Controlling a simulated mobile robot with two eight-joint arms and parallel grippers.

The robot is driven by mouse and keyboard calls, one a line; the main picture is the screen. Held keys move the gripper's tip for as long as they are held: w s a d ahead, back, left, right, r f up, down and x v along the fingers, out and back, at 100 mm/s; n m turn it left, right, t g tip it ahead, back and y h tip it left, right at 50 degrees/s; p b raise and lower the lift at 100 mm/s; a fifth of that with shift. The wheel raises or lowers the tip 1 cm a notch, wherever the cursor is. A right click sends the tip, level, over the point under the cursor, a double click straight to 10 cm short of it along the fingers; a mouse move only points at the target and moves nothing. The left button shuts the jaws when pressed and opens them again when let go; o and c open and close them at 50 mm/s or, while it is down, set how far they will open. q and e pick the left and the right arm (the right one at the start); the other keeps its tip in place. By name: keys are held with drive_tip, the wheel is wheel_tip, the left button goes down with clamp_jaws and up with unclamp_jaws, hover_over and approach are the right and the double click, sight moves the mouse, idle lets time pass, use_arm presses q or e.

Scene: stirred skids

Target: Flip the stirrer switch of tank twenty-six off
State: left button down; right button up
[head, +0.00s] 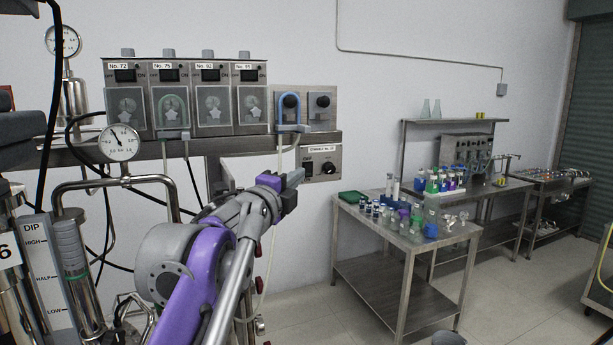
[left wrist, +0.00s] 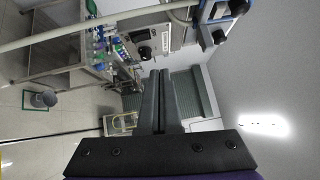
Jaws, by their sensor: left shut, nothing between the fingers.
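A grey control box (head: 321,163) hangs on the wall under the pump shelf, with a small label too blurred to read surely. A dark rocker switch (head: 308,170) marked OFF is at its left and a black knob (head: 329,167) at its right; which way the rocker is set I cannot tell. The box also shows in the left wrist view (left wrist: 160,35). My left gripper (head: 296,178) is shut and empty, in front of the box's lower left and partly overlapping it in the picture. Its closed fingers show in the left wrist view (left wrist: 160,85). My right gripper is not in view.
Numbered pump units (head: 190,90) line the wall above left. A gauge (head: 120,142), piping and a tank with a partly visible label ending in 6 (head: 6,252) stand at left. Steel tables with bottles (head: 380,235) stand at right.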

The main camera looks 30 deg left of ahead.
use_arm(q)
drive_tip(key=s, duration=0.2)
drive_tip(key=shift+s+d+r, duration=0.15)
drive_tip(key=shift+s+d, duration=0.15)
drive_tip(key=shift+s, duration=0.05)
drive_tip(key=s+d+f+n+g+y, duration=0.1)
drive_tip(key=s+f+n+g, duration=0.3)
drive_tip(key=f, duration=0.6)
drive_tip(key=s+f+n+g+y, duration=0.1)
drive_tip(key=s+f+n, duration=0.1)
drive_tip(key=f+n, duration=0.5)
drive_tip(key=s+d+f+n+g+y, duration=0.1)
drive_tip(key=s+f+n+g, duration=0.15)
drive_tip(key=f, duration=0.95)
drive_tip(key=s+d+f+n+g+h, duration=0.2)
drive_tip(key=s+d+f, duration=0.3)
drive_tip(key=s+f, duration=0.3)
drive_tip(key=s+d+f+n+g+h, duration=0.2)
drive_tip(key=s+f, duration=0.6)
drive_tip(key=f, duration=0.6)
drive_tip(key=d+n+g, duration=0.1)
drive_tip(key=d+g, duration=0.1)
drive_tip(key=d, duration=0.1)
drive_tip(key=shift+s+d+f, duration=0.15)
drive_tip(key=shift+s+f, duration=0.05)
